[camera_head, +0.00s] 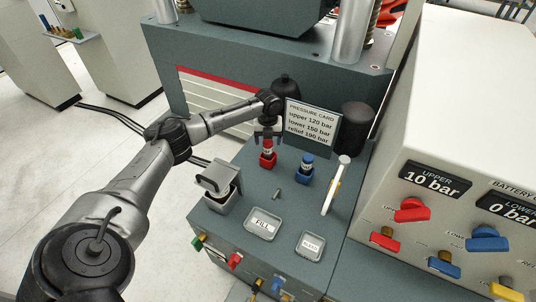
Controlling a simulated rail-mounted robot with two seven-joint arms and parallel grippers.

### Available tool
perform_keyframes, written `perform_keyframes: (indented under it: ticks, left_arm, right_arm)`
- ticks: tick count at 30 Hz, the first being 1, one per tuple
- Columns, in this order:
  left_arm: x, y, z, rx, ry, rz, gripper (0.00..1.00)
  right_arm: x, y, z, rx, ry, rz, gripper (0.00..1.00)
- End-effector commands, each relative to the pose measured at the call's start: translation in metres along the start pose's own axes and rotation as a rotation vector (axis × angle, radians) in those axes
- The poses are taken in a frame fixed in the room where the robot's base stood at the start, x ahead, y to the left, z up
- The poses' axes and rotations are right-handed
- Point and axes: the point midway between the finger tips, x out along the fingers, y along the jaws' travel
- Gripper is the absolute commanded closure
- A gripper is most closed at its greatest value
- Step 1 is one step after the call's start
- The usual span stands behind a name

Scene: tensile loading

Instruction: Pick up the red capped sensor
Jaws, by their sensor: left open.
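The red capped sensor (268,146) stands upright in a red square holder (267,161) on the grey cabinet top. My left gripper (267,137) is directly above it, pointing down, with its open fingers at the sensor's upper part. The fingers partly cover the cap, and I cannot tell whether they touch it. My right gripper is not in view.
A blue capped sensor (307,161) stands in a blue holder (304,175) to the right. Behind is a pressure card (311,126). In front are a FILL tray (262,224), another small tray (310,246) and a lidded grey box (219,188).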

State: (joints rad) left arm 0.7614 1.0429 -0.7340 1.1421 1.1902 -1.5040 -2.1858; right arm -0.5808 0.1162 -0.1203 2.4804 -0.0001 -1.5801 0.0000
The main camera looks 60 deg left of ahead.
Motion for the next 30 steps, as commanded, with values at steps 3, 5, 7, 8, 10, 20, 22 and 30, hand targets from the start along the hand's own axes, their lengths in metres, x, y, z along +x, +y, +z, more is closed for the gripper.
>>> perform_keyframes:
  ticks: [3, 5, 7, 8, 10, 20, 22, 30]
  left_arm:
    - [0.018, 0.000, -0.001, 0.001, 0.000, 0.001, 0.28]
    - [0.025, 0.000, -0.002, 0.001, 0.000, 0.001, 0.28]
    - [0.034, 0.000, -0.002, 0.000, 0.000, 0.001, 0.28]
    - [0.038, 0.000, -0.002, 0.000, 0.001, 0.001, 0.28]
    - [0.045, 0.000, -0.002, 0.000, 0.000, 0.001, 0.28]
    - [0.046, 0.000, -0.002, 0.000, -0.001, 0.000, 0.33]
    - [0.046, 0.000, -0.002, 0.000, -0.001, 0.000, 0.40]
    - [0.046, 0.000, -0.002, 0.000, -0.001, 0.000, 0.65]
  right_arm:
    - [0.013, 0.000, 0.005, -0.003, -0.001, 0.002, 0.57]
    - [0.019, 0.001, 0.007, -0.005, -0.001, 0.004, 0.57]
    - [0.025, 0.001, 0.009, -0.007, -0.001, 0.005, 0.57]
    - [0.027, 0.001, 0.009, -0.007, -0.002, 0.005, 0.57]
    - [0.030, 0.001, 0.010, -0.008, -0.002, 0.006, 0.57]
    - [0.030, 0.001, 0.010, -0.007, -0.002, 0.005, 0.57]
    - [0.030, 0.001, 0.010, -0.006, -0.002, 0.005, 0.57]
    - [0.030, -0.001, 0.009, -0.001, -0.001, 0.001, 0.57]
